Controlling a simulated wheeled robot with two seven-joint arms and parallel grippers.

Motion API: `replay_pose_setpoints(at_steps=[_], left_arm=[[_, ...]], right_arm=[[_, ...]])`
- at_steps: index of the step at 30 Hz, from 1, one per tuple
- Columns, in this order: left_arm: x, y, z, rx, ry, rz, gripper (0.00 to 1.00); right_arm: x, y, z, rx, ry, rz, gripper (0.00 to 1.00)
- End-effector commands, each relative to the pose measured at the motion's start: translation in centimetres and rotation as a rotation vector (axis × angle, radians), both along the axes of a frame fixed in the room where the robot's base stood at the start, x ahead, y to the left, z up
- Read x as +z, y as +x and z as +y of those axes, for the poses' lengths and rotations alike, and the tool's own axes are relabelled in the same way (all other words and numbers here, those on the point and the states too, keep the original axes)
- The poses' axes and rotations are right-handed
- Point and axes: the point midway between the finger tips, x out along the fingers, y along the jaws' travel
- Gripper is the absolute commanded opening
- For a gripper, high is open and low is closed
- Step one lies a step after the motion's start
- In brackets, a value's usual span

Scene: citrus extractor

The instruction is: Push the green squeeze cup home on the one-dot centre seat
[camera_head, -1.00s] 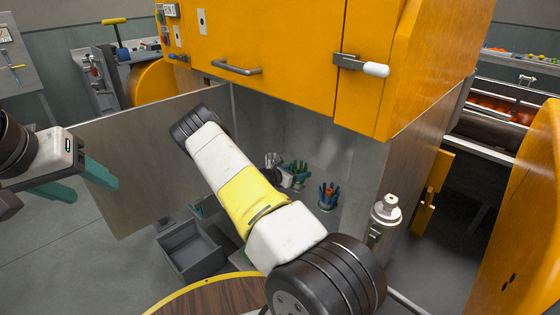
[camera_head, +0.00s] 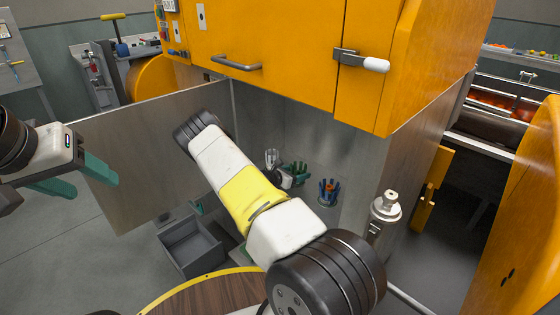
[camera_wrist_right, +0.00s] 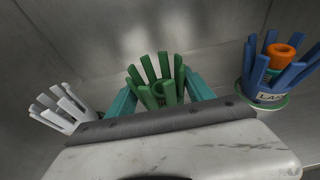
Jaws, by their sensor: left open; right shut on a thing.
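The green squeeze cup (camera_wrist_right: 158,82), with upright prongs, is in the middle of the right wrist view. It also shows in the head view (camera_head: 299,170), just right of my yellow-banded right arm. My right gripper (camera_wrist_right: 160,92) is shut on it, one teal finger on each side. The wrist housing hides the cup's base and its seat, so I cannot tell how deep it sits. A white cup (camera_wrist_right: 62,108) stands to its left and a blue cup (camera_wrist_right: 278,72) to its right. My left gripper (camera_head: 84,178) is open and empty at the far left.
The blue cup holds an orange piece (camera_wrist_right: 282,54) and stands on a green-rimmed base. Grey metal walls enclose the cups, under an orange housing (camera_head: 280,50). A hinged panel (camera_head: 150,150) stands at the left, above a grey open bin (camera_head: 192,248).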

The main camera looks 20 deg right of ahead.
Motion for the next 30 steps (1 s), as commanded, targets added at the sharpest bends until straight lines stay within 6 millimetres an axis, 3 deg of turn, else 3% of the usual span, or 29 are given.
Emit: replay_pose_setpoints(at_steps=[7, 8, 11, 22, 30], left_arm=[[0.0, 0.0, 0.0, 0.0, 0.0, 0.0, 0.56], [0.0, 0.0, 0.0, 0.0, 0.0, 0.0, 0.56], [0.0, 0.0, 0.0, 0.0, 0.0, 0.0, 0.56], [0.0, 0.0, 0.0, 0.0, 0.0, 0.0, 0.56], [0.0, 0.0, 0.0, 0.0, 0.0, 0.0, 0.56]], right_arm=[[-0.6, 0.0, 0.0, 0.0, -0.001, 0.0, 0.14], [-0.6, 0.0, 0.0, 0.0, -0.001, 0.0, 0.66], [-0.6, 0.0, 0.0, 0.0, -0.001, 0.0, 0.86], [-0.5, -0.1, 0.4, 0.001, 0.0, 0.0, 0.86], [0.8, -1.6, 4.3, 0.002, 0.001, 0.0, 0.86]])
